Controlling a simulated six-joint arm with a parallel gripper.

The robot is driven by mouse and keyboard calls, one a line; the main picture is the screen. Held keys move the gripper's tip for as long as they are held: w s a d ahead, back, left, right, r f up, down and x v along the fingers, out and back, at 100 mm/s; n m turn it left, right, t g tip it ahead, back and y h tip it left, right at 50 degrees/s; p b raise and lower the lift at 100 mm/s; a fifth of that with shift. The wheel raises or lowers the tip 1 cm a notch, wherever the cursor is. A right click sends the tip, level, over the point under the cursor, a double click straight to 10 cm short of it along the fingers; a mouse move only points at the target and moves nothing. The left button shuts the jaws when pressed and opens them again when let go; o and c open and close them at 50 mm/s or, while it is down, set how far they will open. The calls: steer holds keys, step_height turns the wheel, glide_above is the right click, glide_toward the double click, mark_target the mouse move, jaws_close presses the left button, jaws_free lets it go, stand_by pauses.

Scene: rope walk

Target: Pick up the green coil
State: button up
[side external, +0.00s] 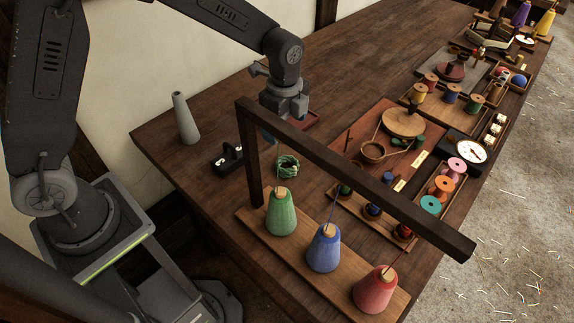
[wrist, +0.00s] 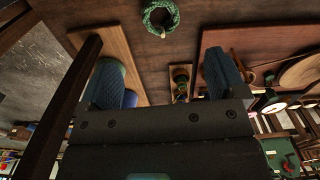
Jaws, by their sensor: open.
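The green coil (side external: 289,172) is a small wound ring lying on the dark wooden table, just behind the green cone. In the wrist view, the coil (wrist: 147,18) is at the top edge, near the middle, lying flat with an open centre. My gripper (wrist: 162,65) is open and empty, its two dark blue fingers spread wide. The coil lies beyond the fingertips, roughly in line with the gap between them, and is not touched. In the side view, my gripper is above the table behind the wooden beam, which partly hides its fingers.
A dark wooden beam (side external: 350,172) on a post crosses close to my gripper. Green (side external: 281,215), blue (side external: 323,250) and red (side external: 375,292) cones stand under it on a board. A grey cone (side external: 185,120) and small black holder (side external: 228,160) stand left. Spools and trays crowd the right.

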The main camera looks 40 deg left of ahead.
mark_target(287, 162)
step_height(287, 162, down, 8)
steer(key=shift+r, duration=0.15)
steer(key=shift+d+f, duration=0.2)
steer(key=shift+f, duration=1.15)
steer(key=shift+d+f, duration=0.15)
steer(key=shift+f, duration=1.15)
steer(key=shift+c, duration=0.3)
steer(key=c, duration=1)
steer(key=shift+o, duration=0.2)
steer(key=shift+r, duration=0.15)
